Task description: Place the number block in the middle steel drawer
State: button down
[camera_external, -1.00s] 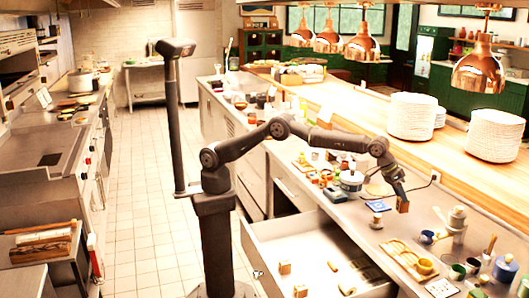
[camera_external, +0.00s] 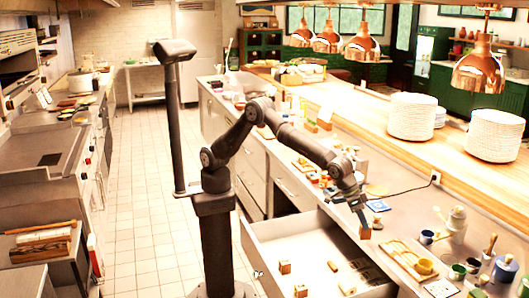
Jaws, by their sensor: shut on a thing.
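My gripper (camera_external: 361,219) is shut on a small wooden number block (camera_external: 364,231). It holds the block in the air near the counter's front edge, at the far right side of the open drawer. The markings on the block are too small to read. The steel drawer (camera_external: 262,248) is pulled out below, with its inside showing. Several small wooden blocks and pieces lie in it, among them one block (camera_external: 285,267) at the left and another (camera_external: 301,290) nearer the front.
The counter right of my gripper holds a wooden tray (camera_external: 404,256), cups (camera_external: 426,237) and a blue jar (camera_external: 505,268). Small jars and a pot crowd the counter behind my arm. Stacked plates (camera_external: 411,116) stand on the wooden shelf. The tiled floor at left is clear.

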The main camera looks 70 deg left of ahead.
jog(key=s+a+f+m, duration=0.2)
jog(key=s+f, duration=0.4)
jog(key=s, duration=0.6)
jog(key=m+g, duration=0.2)
send_over(290, 282)
notch_tip(290, 282, down, 11)
jog(key=shift+a+f+h, duration=0.1)
jog(key=shift+f+h, duration=0.2)
jog(key=shift+f, duration=1.65)
jog(key=shift+f, duration=0.15)
jog(key=c, duration=0.9)
grip_release()
